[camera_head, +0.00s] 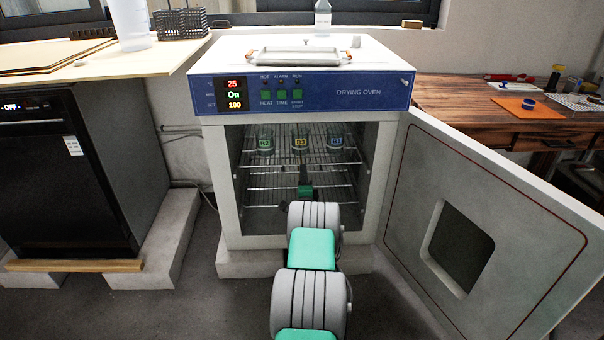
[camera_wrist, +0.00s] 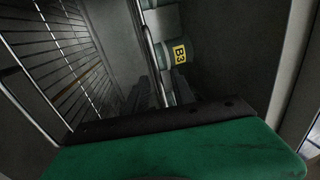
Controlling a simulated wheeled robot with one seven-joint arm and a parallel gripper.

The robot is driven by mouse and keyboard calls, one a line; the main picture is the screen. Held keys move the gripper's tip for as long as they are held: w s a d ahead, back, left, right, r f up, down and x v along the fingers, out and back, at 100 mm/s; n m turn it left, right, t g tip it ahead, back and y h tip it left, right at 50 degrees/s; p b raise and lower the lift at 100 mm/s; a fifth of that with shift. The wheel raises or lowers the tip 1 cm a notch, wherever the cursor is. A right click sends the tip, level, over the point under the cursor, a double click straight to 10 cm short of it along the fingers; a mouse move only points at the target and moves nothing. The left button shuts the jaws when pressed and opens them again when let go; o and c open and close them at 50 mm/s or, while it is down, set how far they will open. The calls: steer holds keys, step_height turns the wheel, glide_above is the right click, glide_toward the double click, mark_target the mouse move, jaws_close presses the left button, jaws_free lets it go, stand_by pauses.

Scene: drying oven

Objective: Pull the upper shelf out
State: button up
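The drying oven (camera_head: 305,75) stands with its door (camera_head: 480,230) swung wide open to the right. Inside, the upper shelf (camera_head: 262,167) is a wire rack bearing three labelled jars: left (camera_head: 265,145), middle (camera_head: 300,143) and right (camera_head: 335,142). My gripper (camera_head: 303,168) reaches in from the front, its dark fingers at the middle of the upper shelf's front edge. In the wrist view the shelf's edge wire (camera_wrist: 151,45) runs down towards the dark fingers (camera_wrist: 150,92), beside a jar labelled B3 (camera_wrist: 178,52). Whether the fingers are closed on the wire is not clear.
A lower wire shelf (camera_head: 265,188) is below. A wooden bench (camera_head: 450,100) is at the right; a black appliance (camera_head: 60,180) is at the left. Floor in front is partly free.

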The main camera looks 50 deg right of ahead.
steer(key=b+x, duration=0.1)
steer(key=x, duration=0.3)
steer(key=shift+w+d, duration=0.25)
steer(key=shift+c, duration=0.4)
steer(key=shift+r, duration=0.1)
jaws_close()
